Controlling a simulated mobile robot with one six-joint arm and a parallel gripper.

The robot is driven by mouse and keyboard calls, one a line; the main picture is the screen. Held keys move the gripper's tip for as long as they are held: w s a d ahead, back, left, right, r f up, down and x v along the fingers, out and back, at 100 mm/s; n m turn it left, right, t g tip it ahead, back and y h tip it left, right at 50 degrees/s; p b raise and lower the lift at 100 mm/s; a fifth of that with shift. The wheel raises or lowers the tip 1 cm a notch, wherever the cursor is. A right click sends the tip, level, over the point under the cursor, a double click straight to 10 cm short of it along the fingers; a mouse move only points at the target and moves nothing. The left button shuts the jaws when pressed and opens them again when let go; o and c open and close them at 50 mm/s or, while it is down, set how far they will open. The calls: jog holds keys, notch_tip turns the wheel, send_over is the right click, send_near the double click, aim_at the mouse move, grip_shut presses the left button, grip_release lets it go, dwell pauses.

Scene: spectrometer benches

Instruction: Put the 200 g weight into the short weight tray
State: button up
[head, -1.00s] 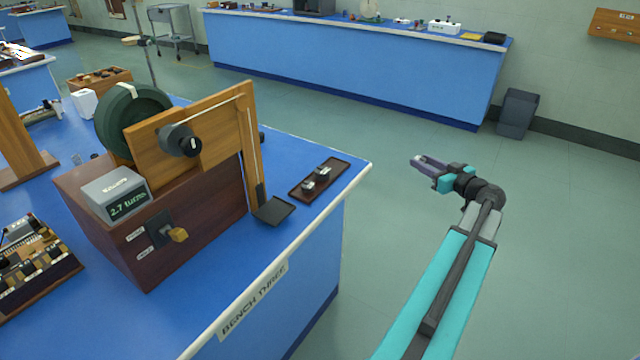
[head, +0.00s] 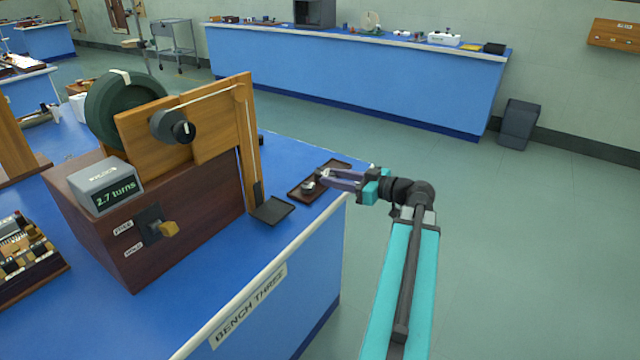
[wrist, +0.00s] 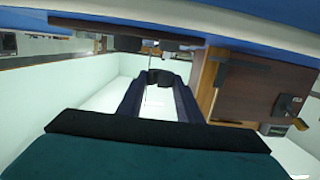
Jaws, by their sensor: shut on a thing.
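My gripper (head: 323,177) is over the dark brown tray (head: 298,194) at the bench's right corner, its fingers pointing left. It is shut on a small dark weight (wrist: 160,76), which shows between the fingertips in the wrist view. No mass marking is legible, so I cannot tell if it is the 200 g one. Another small grey weight (head: 308,184) sits in the brown tray, just left of the fingertips. A flat black tray (head: 272,209) sits left of the brown tray, at the foot of the wooden post. Which tray is the short weight tray is not marked.
A wooden apparatus (head: 150,225) with a dark green wheel (head: 125,115) and a "2.7 turns" display (head: 112,193) stands left of the trays. Its upright post (head: 243,140) rises close to the black tray. Blue bench surface (head: 245,245) in front is clear. Open floor lies right.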

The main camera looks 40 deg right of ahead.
jog(key=shift+d, duration=0.1)
jog(key=p, duration=0.2)
send_over(341, 165)
jog(key=s+a, duration=0.2)
jog(key=shift+f, duration=0.7)
dwell(0.3)
jog(key=shift+f, duration=1.75)
jog(key=shift+f, duration=0.15)
jog(key=o, duration=0.8)
jog(key=shift+o, duration=0.5)
